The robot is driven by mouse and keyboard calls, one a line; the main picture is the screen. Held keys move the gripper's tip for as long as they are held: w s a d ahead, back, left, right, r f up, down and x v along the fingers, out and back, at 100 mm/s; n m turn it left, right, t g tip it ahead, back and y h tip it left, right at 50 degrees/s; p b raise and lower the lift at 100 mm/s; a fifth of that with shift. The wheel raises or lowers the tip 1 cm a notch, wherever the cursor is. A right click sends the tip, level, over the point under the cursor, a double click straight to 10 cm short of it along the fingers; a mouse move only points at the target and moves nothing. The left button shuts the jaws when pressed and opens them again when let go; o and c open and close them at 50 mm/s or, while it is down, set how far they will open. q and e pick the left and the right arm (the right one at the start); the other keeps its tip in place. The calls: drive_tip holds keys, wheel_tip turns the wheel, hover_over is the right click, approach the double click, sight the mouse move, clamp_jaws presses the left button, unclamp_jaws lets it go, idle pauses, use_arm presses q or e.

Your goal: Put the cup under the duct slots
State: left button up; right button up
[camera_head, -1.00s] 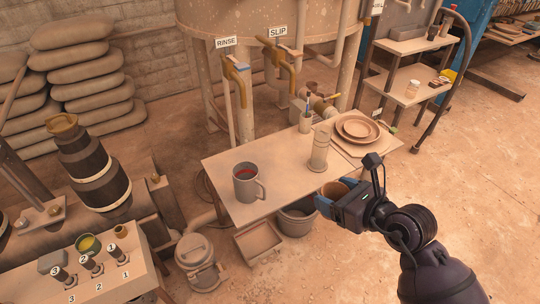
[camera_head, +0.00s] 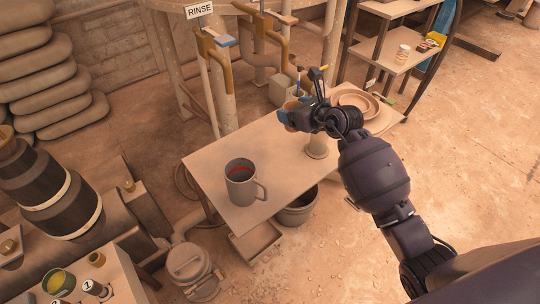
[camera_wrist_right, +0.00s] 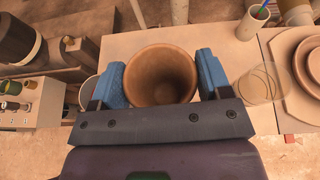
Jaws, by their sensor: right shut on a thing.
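The brown clay cup (camera_wrist_right: 160,72) is between the two blue fingers of my right gripper (camera_head: 294,116), with its open mouth facing the wrist camera. In the head view only a bit of the cup (camera_head: 290,104) shows, above the back part of the table. My right gripper is shut on it. I cannot make out any duct slots in these views. My left gripper is not in view.
RINSE-labelled pipes (camera_head: 215,50) stand behind. A bucket (camera_head: 297,212) is below. The table's middle is clear.

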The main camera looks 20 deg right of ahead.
drive_tip(key=w+d+f+b, duration=0.1)
drive_tip(key=w+f+b, duration=0.1)
drive_tip(key=w, duration=0.6)
drive_tip(key=shift+m, duration=0.4)
drive_tip(key=f+b, duration=0.3)
drive_tip(key=f, duration=0.7)
drive_tip(key=f+b, duration=0.4)
drive_tip(key=f, duration=0.6)
drive_tip(key=shift+w+d+f+b, duration=0.1)
drive_tip(key=shift+w+f+b, duration=0.1)
drive_tip(key=shift+b, duration=0.1)
drive_tip(key=shift+w+r, duration=0.1)
drive_tip(key=shift+r, duration=0.2)
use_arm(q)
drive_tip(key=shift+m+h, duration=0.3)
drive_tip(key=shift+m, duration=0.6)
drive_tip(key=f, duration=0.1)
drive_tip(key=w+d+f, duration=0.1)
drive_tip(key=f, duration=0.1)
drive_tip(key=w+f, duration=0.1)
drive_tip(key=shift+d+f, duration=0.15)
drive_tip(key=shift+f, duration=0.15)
use_arm(e)
drive_tip(key=shift+f, duration=0.15)
